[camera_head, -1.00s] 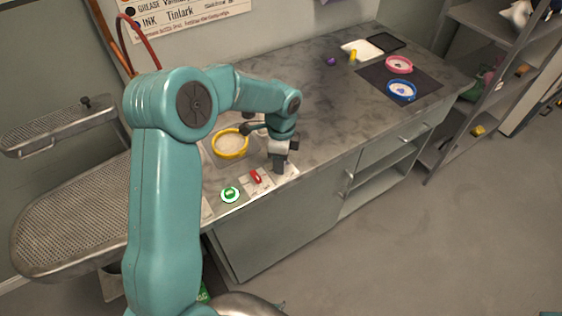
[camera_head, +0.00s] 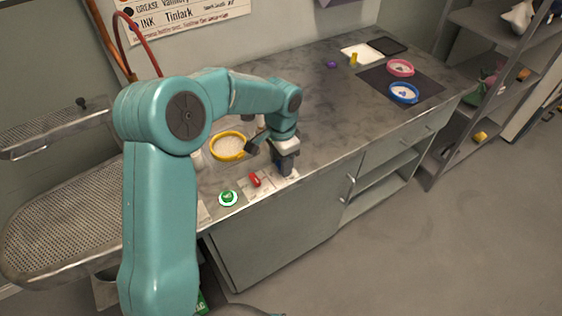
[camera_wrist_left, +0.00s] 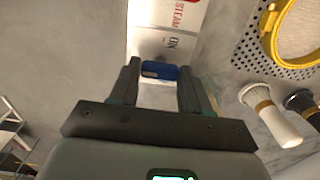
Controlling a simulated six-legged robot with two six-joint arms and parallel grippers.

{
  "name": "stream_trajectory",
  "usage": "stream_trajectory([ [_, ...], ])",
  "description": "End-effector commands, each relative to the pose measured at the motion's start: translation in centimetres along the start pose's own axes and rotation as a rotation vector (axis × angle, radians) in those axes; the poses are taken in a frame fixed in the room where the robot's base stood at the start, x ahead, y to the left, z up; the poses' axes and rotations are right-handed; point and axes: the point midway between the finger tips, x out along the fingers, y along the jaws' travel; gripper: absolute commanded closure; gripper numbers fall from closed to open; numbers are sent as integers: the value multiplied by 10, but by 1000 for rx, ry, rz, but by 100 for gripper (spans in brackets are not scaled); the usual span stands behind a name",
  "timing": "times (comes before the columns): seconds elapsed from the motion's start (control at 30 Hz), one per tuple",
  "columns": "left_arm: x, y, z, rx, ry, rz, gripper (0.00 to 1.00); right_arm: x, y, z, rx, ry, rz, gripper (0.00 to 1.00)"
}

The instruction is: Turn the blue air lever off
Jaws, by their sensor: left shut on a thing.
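The blue air lever (camera_wrist_left: 160,72) shows in the left wrist view as a blue handle between my left fingertips, on a pale panel (camera_wrist_left: 157,42) marked with "STEAM" and "ON". My left gripper (camera_head: 285,166) is shut on this lever, pointing down at the panel by the counter's front edge; it also shows in the left wrist view (camera_wrist_left: 160,80). In the head view the gripper mostly hides the lever. The lever's exact angle is hard to tell. My right gripper is not in view.
A pale brush (camera_wrist_left: 275,115) lies close by in the wrist view. Pink (camera_head: 400,61) and blue (camera_head: 404,101) rings sit far right. The counter's middle is clear.

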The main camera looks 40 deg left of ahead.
Motion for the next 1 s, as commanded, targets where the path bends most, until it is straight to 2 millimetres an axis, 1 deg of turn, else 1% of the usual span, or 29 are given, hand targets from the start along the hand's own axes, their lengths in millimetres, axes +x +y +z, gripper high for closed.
stream_trajectory([
  [0.2,-2,-1,-1,-33,6,-4,84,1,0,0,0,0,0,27],
  [0.6,-2,-1,-1,-38,7,-4,84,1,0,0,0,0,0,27],
  [0.63,-2,-1,-1,-38,7,-4,44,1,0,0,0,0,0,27],
  [0.67,-2,-1,-1,-38,7,-4,34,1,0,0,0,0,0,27],
  [0.7,-2,-1,-1,-38,6,-4,28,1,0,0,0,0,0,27],
  [1.0,-3,-1,-1,-36,3,-2,28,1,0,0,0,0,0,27],
])
